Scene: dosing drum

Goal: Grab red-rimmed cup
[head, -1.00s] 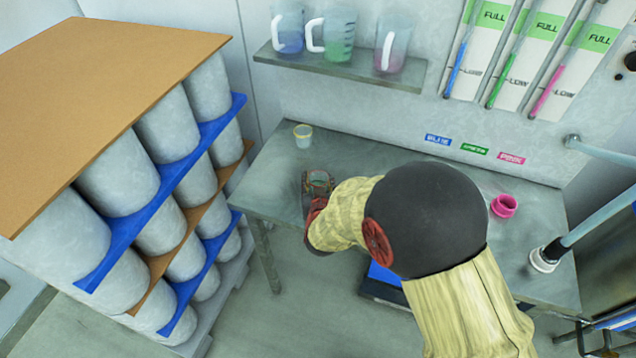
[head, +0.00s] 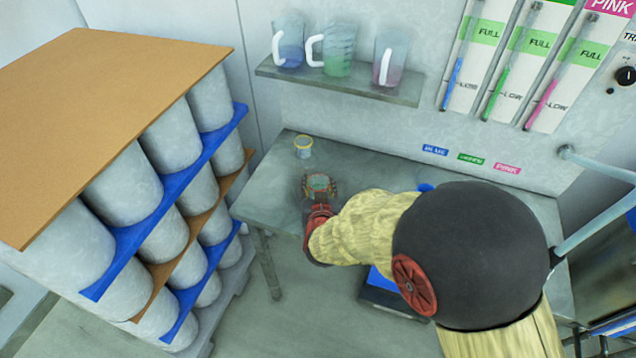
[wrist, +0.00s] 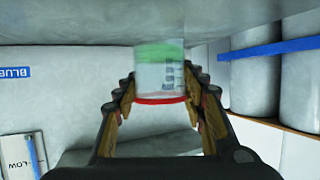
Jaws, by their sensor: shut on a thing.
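The red-rimmed cup (wrist: 160,75) is clear, with dark markings on its side and green at its base end. In the wrist view, which looks upside down, its red rim is nearest my palm and its base end meets the grey table surface. My gripper (wrist: 163,88) is shut on it, with one finger on each side. In the head view my gripper (head: 320,189) is at the table's left part, around the cup (head: 318,182), which is partly hidden by the fingers. I cannot tell whether the cup's base touches the table.
A yellow-rimmed cup (head: 303,146) stands on the table (head: 375,165) behind my gripper. A wall shelf (head: 340,82) with three jugs is above. Stacked pails (head: 160,190) stand at the left. A blue-topped device (head: 383,283) is partly hidden under my arm.

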